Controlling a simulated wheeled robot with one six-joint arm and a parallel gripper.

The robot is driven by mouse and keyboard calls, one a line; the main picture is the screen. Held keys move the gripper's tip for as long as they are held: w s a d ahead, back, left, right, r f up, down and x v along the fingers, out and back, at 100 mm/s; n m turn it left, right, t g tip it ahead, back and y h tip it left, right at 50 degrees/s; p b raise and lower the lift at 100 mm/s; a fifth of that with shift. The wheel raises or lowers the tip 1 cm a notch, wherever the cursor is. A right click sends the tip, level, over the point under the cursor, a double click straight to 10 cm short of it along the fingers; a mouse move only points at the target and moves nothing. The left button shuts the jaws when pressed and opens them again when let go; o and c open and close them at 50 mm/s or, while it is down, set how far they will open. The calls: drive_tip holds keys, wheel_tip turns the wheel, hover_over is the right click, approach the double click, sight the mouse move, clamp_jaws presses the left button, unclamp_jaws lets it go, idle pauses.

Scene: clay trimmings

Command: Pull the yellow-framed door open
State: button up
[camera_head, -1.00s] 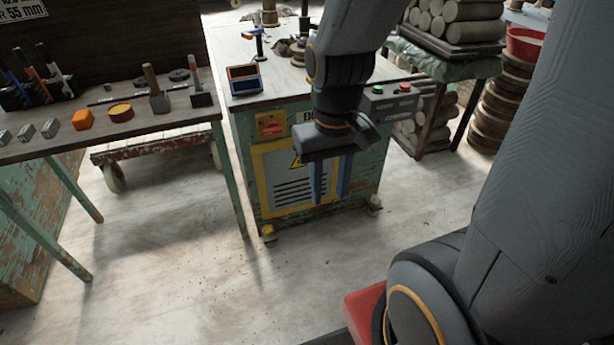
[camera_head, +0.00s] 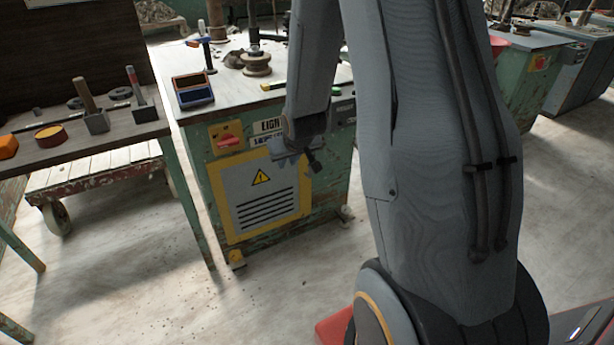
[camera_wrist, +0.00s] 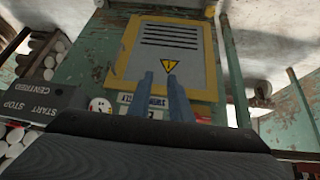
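The yellow-framed door (camera_head: 240,196) is a grey panel with dark slots and a warning triangle on the front of a green cabinet. It looks shut, flush with the cabinet front. It also shows upside down in the wrist view (camera_wrist: 190,56). My gripper (camera_wrist: 160,78) points at the door, its two blue-grey fingers apart with nothing seen between them. In the wrist view the fingertips overlap the door's yellow edge near the triangle; I cannot tell whether they touch it. In the head view the hand is by the door's upper right and partly hidden by my arm.
A red switch on a yellow plate (camera_head: 227,139) and a sign (camera_head: 268,126) sit above the door. A control box with START and STOP labels (camera_wrist: 38,103) is beside the cabinet front. A workbench with tools (camera_head: 60,152) stands left. The floor (camera_head: 150,290) before the door is clear.

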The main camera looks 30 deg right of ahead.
drive_tip(key=w+d+f+t+h+b, duration=0.1)
drive_tip(key=w+d+f+t+b, duration=0.45)
drive_tip(key=w+d+f, duration=0.5)
drive_tip(key=m+t+h+b, duration=0.1)
drive_tip(key=t+b, duration=0.4)
drive_tip(key=b, duration=0.2)
approach(310, 176)
wheel_tip(310, 176, up, 4)
drive_tip(key=w, duration=0.3)
drive_tip(key=shift+w+d+r+b, duration=0.1)
drive_tip(key=shift+w+d+b, duration=0.25)
drive_tip(key=shift+w, duration=0.9)
drive_tip(key=shift+w+d+r+b, duration=0.1)
drive_tip(key=shift+w+d+b, duration=0.25)
drive_tip(key=shift+w, duration=0.9)
drive_tip(key=shift+w+d+r+b, duration=0.1)
drive_tip(key=shift+w+d+b, duration=0.25)
drive_tip(key=shift+w, duration=0.85)
clamp_jaws()
